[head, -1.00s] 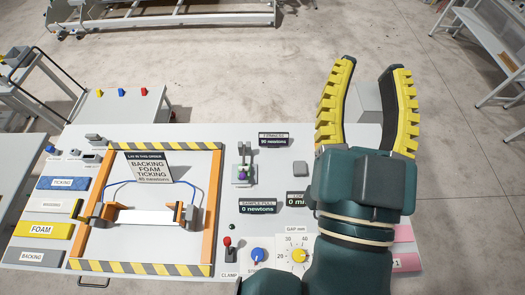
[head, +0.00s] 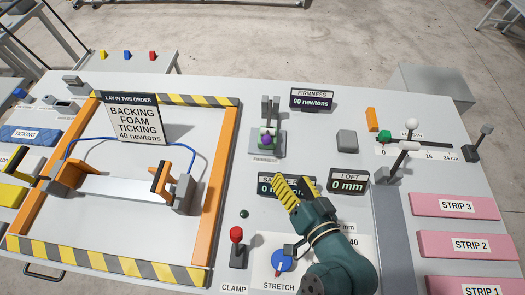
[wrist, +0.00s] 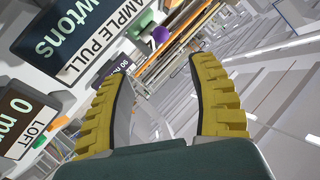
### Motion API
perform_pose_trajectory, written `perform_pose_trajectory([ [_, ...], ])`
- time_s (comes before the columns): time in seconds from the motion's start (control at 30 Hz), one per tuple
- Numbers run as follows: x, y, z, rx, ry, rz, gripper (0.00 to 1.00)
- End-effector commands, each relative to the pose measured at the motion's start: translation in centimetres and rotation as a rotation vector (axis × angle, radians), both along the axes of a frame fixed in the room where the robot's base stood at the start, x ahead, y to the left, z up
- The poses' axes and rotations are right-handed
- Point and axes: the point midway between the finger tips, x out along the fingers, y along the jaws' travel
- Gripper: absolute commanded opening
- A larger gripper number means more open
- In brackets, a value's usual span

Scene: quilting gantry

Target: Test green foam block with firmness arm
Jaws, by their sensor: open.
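The firmness arm (head: 277,106) is a small grey upright stand with a purple ball (head: 266,140) on it, behind the table's middle. A green piece shows beside the ball, and it shows better as a green block (wrist: 139,25) in the wrist view, next to the purple ball (wrist: 160,36). I cannot tell whether the arm presses on it. A second small green item (head: 384,137) is by the length scale. My gripper (head: 294,184) is open and empty, with yellow ribbed fingers (wrist: 162,60). It is in front of the firmness stand, over the pull display.
The firmness display (head: 312,99) reads 90 newtons; the loft display (head: 348,181) reads 0 mm. A red clamp lever (head: 236,237) and blue stretch knob (head: 281,261) stand at the front. An orange-sided frame (head: 213,185) fills the left; pink strips (head: 455,205) lie right.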

Motion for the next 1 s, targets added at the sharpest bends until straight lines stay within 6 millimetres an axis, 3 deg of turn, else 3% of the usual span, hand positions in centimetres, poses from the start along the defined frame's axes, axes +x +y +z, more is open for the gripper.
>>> perform_pose_trajectory([
  [0.17, 1.7, 0.7, -0.4, -0.001, -0.004, 0.001, 0.6],
  [0.7, 12.5, 5.3, -4.5, -0.003, -0.004, 0.0, 0.6],
  [1.0, 14.4, 6.0, -5.1, -0.002, -0.003, -0.002, 0.6],
])
